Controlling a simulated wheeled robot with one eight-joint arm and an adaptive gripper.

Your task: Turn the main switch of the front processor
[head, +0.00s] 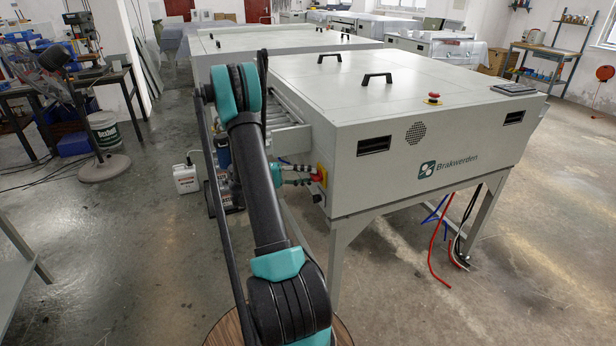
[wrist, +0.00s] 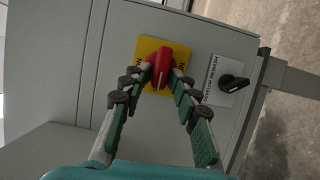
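The main switch (wrist: 162,68) is a red rotary knob on a yellow plate (wrist: 150,48) on the grey side wall of the front processor (head: 425,165). In the head view the red switch (head: 318,174) shows small at the near left corner of the processor. My gripper (wrist: 164,76) faces the switch, its two fingers spread with the knob between their tips. It also shows in the head view (head: 308,175), just left of the switch. Whether the tips touch the knob I cannot tell. The knob's lower part lies between the fingers.
A smaller black rotary knob (wrist: 233,83) on a white label sits right of the red switch in the wrist view. A red emergency button (head: 433,98) is on the processor's top. A white canister (head: 186,178) stands on the floor left of my arm.

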